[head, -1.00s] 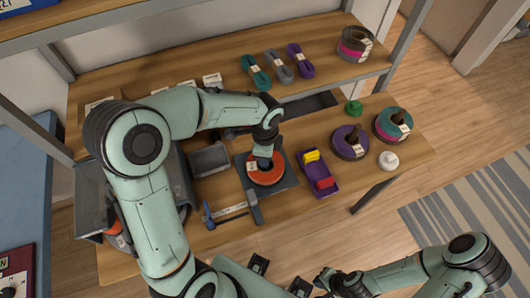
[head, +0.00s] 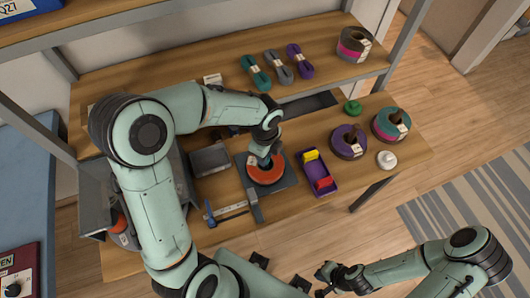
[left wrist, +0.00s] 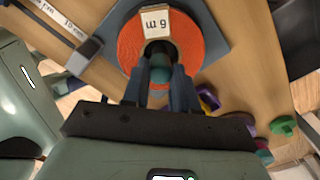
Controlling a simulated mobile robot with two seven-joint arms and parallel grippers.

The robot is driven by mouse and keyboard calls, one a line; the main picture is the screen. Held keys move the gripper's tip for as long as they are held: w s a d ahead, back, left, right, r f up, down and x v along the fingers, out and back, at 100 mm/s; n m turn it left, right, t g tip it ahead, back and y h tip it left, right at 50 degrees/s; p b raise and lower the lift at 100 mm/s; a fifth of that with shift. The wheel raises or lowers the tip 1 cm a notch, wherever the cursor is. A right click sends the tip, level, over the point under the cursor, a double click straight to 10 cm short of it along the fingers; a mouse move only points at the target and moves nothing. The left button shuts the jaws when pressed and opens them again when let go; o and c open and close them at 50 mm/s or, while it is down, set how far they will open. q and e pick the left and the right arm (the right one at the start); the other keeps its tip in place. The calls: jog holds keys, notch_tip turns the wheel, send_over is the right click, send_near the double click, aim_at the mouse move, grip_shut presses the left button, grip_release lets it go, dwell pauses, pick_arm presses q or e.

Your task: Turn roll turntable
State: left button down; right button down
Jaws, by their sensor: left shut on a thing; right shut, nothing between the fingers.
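The orange roll (head: 266,176) lies on the dark turntable base (head: 284,183) at the middle of the bench. In the left wrist view the roll (left wrist: 197,45) carries a white "6 m" label (left wrist: 168,22) at its top. My left gripper (head: 265,160) reaches down over the roll's centre. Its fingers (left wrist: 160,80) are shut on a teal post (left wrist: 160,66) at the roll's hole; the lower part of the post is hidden. My right gripper (head: 322,283) is shut and empty, in front of the bench and away from the roll.
A purple tray (head: 326,189) with yellow and red pieces stands just right of the turntable. Beyond it are a purple roll (head: 348,143), a teal roll (head: 391,126) and a white knob-like piece (head: 386,160). A ruler-like bar (head: 229,211) lies front left. Cord bundles (head: 279,65) rest on the shelf behind.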

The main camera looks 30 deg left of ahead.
pick_arm(q)
jog(key=shift+w+r, duration=0.15)
dwell(0.4)
jog(key=c, duration=0.9)
grip_release()
notch_tip(320, 180, up, 13)
jog(key=shift+r+p, duration=0.15)
jog(key=shift+p, duration=0.65)
pick_arm(e)
jog(key=shift+w+r, duration=0.85)
jog(key=shift+r, duration=0.25)
